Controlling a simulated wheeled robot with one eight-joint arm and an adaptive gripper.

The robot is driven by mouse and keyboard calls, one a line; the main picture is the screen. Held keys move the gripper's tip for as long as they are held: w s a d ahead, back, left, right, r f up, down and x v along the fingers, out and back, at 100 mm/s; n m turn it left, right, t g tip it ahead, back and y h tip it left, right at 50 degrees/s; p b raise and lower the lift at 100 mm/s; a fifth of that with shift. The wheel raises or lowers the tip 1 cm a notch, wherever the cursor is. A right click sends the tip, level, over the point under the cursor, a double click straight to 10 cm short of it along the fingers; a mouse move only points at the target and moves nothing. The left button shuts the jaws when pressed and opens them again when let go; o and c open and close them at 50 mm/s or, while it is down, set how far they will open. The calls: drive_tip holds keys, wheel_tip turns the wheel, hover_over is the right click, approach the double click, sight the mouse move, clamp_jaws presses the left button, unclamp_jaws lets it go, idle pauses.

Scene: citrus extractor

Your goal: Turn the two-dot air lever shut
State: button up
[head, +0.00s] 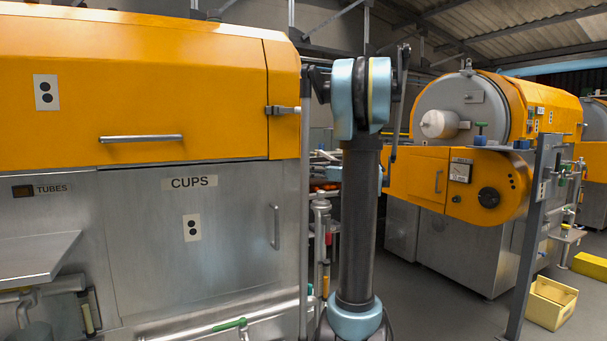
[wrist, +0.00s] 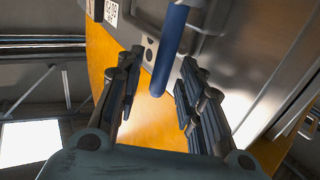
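In the wrist view my gripper (wrist: 160,72) is open, with a finger on each side of the picture. A blue lever handle (wrist: 170,48) runs down between the fingers, with a visible gap on both sides. I cannot tell its depth relative to the fingertips. A small plate with dark dots (wrist: 149,50) shows just left of the lever, partly covered by it; its dot count is unclear. A white marked label (wrist: 111,12) is at the top. In the head view my gripper cannot be made out behind my upright arm.
An orange and steel machine (head: 150,90) with a CUPS door (head: 195,270) fills the left. Two-dot plates (head: 46,92) are on it. Another orange machine (head: 470,180) stands at right behind a grey post (head: 535,220). Yellow bins (head: 551,303) lie on the floor.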

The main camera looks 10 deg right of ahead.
drive_tip(key=shift+x, duration=1.05)
drive_tip(key=shift+c, duration=0.2)
clamp_jaws()
